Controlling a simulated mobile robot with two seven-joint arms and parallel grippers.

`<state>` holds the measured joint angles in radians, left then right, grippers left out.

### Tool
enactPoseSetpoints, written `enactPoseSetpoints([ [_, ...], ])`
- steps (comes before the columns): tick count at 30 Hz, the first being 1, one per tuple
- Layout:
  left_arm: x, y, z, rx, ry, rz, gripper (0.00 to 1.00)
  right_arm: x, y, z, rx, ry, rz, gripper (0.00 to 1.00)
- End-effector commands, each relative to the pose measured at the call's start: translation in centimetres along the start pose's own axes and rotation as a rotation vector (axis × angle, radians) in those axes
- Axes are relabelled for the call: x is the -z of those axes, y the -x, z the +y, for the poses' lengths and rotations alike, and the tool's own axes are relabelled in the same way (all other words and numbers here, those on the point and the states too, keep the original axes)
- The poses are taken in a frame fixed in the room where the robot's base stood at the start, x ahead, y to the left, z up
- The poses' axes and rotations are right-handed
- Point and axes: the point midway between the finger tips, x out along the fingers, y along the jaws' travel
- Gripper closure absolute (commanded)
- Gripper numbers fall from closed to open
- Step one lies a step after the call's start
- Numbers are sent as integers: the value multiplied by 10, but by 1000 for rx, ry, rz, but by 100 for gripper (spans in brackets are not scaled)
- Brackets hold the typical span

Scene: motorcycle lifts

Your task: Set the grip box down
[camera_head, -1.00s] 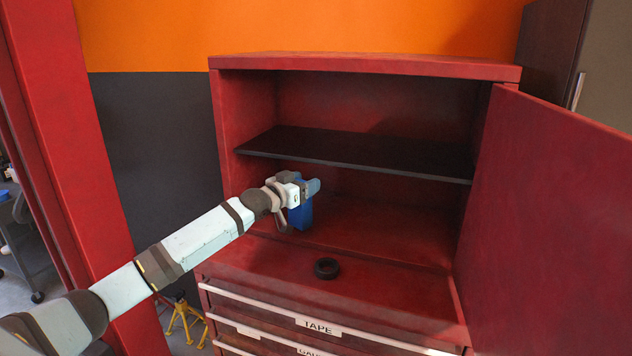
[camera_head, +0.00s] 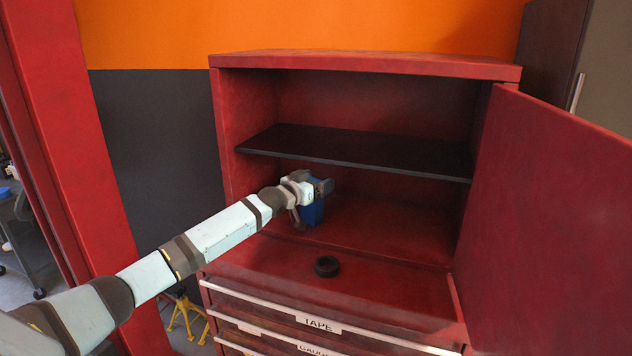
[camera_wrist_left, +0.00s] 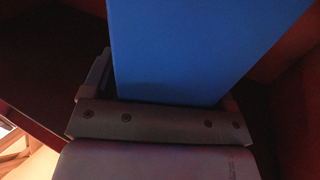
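The grip box is a blue box (camera_head: 313,213) inside the open red cabinet, in the bay under the black shelf. My left gripper (camera_head: 322,188) reaches in from the left and is shut on it near its top. In the left wrist view the blue box (camera_wrist_left: 195,50) fills the space in front of the gripper (camera_wrist_left: 165,105). I cannot tell whether the box's bottom touches the cabinet floor. My right gripper is out of view.
The black shelf (camera_head: 360,152) is above the gripper. The red door (camera_head: 545,220) stands open at right. The floor right of the box is clear.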

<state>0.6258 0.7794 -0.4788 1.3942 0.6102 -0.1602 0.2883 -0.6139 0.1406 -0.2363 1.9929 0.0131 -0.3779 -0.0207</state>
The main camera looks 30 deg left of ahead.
Motion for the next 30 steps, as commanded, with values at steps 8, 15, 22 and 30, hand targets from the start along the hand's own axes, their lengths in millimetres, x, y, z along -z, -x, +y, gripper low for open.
enactPoseSetpoints([
  [8,1,0,0,0,0,1,13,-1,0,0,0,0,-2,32],
  [15,0,16,0,-1,0,0,13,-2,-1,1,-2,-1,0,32],
  [22,-1,59,0,-1,-1,-2,13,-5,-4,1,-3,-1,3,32],
  [30,0,103,0,0,0,-1,13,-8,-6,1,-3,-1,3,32],
])
